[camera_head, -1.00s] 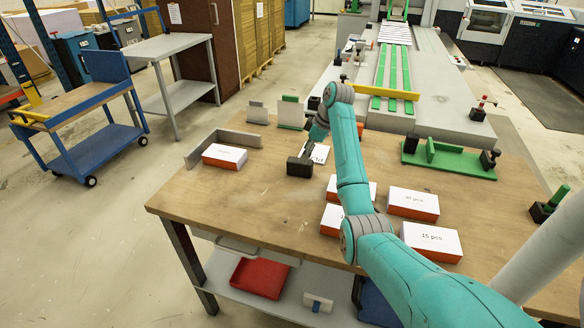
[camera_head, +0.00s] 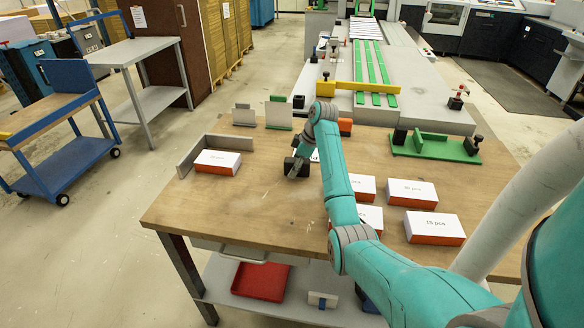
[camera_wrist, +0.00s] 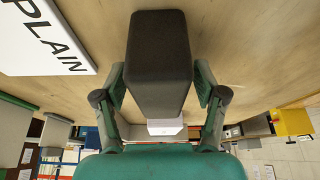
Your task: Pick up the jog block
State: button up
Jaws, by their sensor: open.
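The jog block, a dark block, stands on the wooden table (camera_head: 250,195) in the head view (camera_head: 297,168), partly hidden by my gripper. In the wrist view the jog block (camera_wrist: 160,60) fills the middle, between the two fingers of my gripper (camera_wrist: 160,95). The fingers are open, one on each side of it. Whether they touch its sides I cannot tell. In the head view my gripper (camera_head: 300,158) is down at the block.
A box with an orange base (camera_head: 217,162) stands to the left by a grey angled fence (camera_head: 183,163). Several similar boxes (camera_head: 412,193) stand to the right.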

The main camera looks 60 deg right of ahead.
jog(key=shift+f, duration=0.25)
dwell(0.5)
grip_shut()
